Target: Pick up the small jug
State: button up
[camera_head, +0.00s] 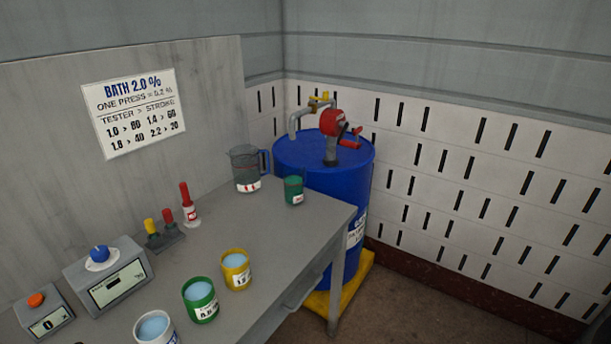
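Two jug-like vessels stand at the far end of the grey table. The larger is a clear grey jug (246,165) with a blue handle on its right and a red-and-white label low on its front. Just right of it and nearer the corner stands a smaller dark green vessel (293,188) with a white label. Both are upright and apart from each other. My gripper is not in view, and nothing is seen touching either vessel.
A blue drum (352,172) with a red pump (333,123) stands behind the far end.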

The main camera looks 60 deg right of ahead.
aim_at(294, 177)
jog(key=z, duration=1.05)
